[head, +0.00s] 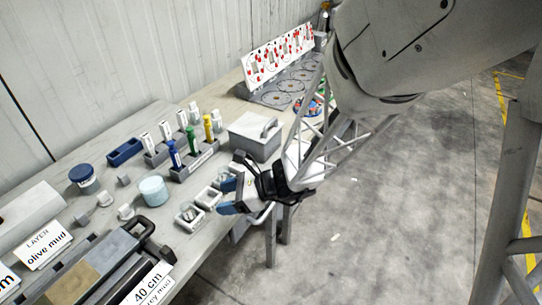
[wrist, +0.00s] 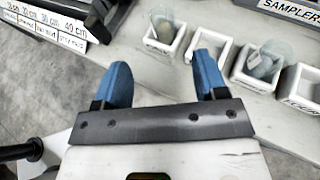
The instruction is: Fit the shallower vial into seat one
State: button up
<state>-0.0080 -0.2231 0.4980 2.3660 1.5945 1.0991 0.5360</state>
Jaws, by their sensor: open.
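A row of white square seats (wrist: 213,52) stands on the bench beyond my gripper in the wrist view. The seat at the left holds a clear vial with olive-tan contents (wrist: 160,30). The third seat holds a tilted clear vial with grey contents (wrist: 262,60). The second and fourth seats look empty, the fourth cut by the picture edge.
A grey rack (head: 195,163) with blue, green and yellow samplers stands behind the seats. A grey box (head: 255,137), a pale round container (head: 153,191) and a blue-lidded jar (head: 84,176) are nearby. A core tray (head: 100,262) with depth labels lies at the left front.

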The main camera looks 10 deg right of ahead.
jog(key=s+d+r+n+h, duration=1.3)
jog(key=s+d+r+n, duration=0.2)
jog(key=n, duration=0.5)
jog(key=shift+d+r+n+g, duration=0.3)
jog(key=shift+d+r, duration=0.45)
jog(key=shift+r, duration=0.15)
